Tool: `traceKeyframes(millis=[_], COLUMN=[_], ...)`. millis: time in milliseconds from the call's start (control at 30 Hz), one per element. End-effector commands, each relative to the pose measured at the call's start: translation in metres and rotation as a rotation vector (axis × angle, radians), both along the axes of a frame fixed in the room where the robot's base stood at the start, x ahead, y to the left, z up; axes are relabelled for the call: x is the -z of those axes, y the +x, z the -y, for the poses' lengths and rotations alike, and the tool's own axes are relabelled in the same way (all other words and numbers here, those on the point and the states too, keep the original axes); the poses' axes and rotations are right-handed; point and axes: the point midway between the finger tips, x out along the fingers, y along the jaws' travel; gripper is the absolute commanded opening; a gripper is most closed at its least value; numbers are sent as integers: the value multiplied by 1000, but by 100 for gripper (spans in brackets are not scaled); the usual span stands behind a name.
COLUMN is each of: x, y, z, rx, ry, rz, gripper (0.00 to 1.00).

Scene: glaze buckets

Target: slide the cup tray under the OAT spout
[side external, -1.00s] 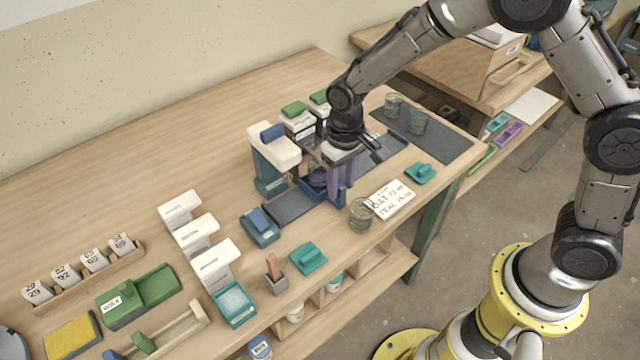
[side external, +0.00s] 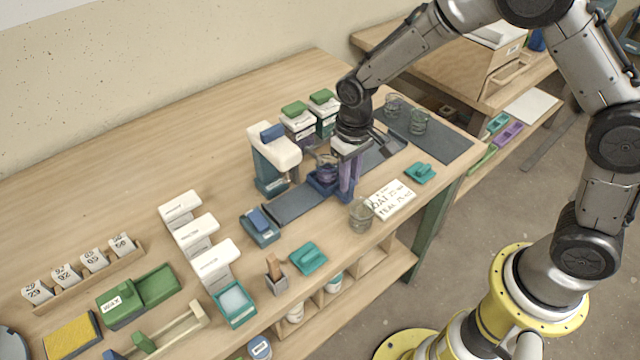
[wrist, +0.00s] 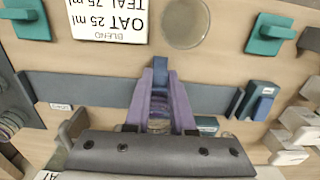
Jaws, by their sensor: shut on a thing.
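The blue cup tray (side external: 321,187) sits on the long dark rail (side external: 290,207), with a clear cup (side external: 326,164) standing in it. My gripper (side external: 348,190), with purple fingers, is down at the tray's right side and shut on it. In the wrist view, a blue part of the tray (wrist: 160,70) shows between the fingers; the cup is mostly hidden.
A white-topped dispenser (side external: 275,150) stands behind the rail's left part. A blue block (side external: 260,226) is at its left end. A clear glass (side external: 361,214) and a card reading OAT 25 ml, TEAL 75 ml (side external: 391,200) lie in front. Two glasses stand on a dark mat (side external: 445,143).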

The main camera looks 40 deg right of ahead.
Motion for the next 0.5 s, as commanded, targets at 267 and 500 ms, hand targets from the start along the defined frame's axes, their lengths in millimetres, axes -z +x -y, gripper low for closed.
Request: traceKeyframes(millis=[267,500], x=[0,-1], y=[0,0], z=[19,34], rx=[2,1], ry=[0,0], rz=[0,1], gripper=[0,0])
